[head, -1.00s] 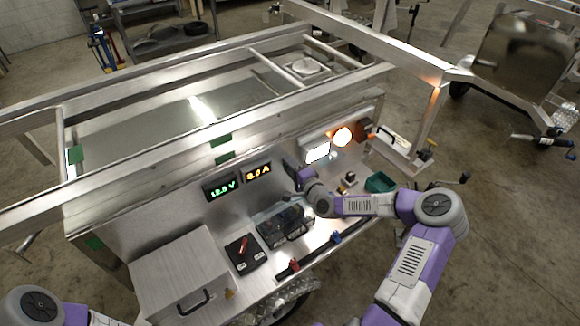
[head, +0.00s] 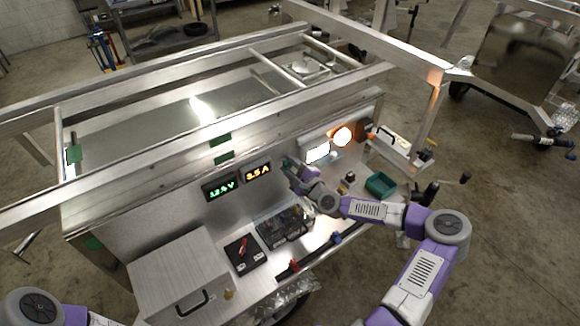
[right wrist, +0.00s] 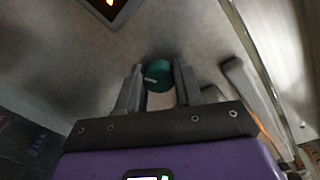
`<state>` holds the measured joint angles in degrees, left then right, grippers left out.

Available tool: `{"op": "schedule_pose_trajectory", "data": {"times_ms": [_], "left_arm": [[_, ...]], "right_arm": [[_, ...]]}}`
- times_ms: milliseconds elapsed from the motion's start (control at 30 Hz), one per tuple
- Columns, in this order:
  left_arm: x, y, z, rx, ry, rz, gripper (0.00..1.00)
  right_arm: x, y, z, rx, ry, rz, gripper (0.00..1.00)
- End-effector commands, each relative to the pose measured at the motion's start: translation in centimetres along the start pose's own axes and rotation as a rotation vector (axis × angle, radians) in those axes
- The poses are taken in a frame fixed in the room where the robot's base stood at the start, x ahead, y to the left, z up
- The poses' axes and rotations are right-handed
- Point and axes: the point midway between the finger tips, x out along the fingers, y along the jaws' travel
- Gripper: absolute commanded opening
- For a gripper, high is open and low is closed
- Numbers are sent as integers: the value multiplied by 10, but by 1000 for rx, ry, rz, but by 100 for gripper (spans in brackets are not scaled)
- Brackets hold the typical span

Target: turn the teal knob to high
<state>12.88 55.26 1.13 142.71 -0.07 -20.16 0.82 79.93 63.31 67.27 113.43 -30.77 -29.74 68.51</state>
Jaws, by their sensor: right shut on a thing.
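The teal knob (right wrist: 158,74) shows in the right wrist view, round, with a pale pointer mark on its left part. It sits on the grey metal panel between the two fingers of my right gripper (right wrist: 158,85), which is shut on it. In the head view my right gripper (head: 290,165) is at the panel, just right of the amber display, and the knob is hidden there. My left gripper is out of view; only part of the left arm shows at the lower left.
The amber display (head: 258,172) and the green display (head: 221,188) are left of the gripper. A lit white panel (head: 318,152) and round lamp (head: 342,136) are to its right. Below, the bench holds a black box (head: 243,254), a battery-like unit (head: 284,222) and a teal bin (head: 380,184).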

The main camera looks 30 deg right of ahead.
Motion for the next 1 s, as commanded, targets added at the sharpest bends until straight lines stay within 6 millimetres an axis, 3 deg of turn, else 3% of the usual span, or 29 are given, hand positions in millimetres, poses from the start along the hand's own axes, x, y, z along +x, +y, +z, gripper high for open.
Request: {"op": "schedule_pose_trajectory", "data": {"times_ms": [400,433,600,867,1000], "left_arm": [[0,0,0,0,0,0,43],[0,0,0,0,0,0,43],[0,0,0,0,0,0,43],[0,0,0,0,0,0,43],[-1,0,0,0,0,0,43]], "right_arm": [[-1,5,0,13,-1,12,5],[-1,5,0,13,-1,12,37],[0,3,0,11,-1,8,59],[-1,2,0,9,-1,4,59],[-12,1,-1,10,1,4,59]]}}
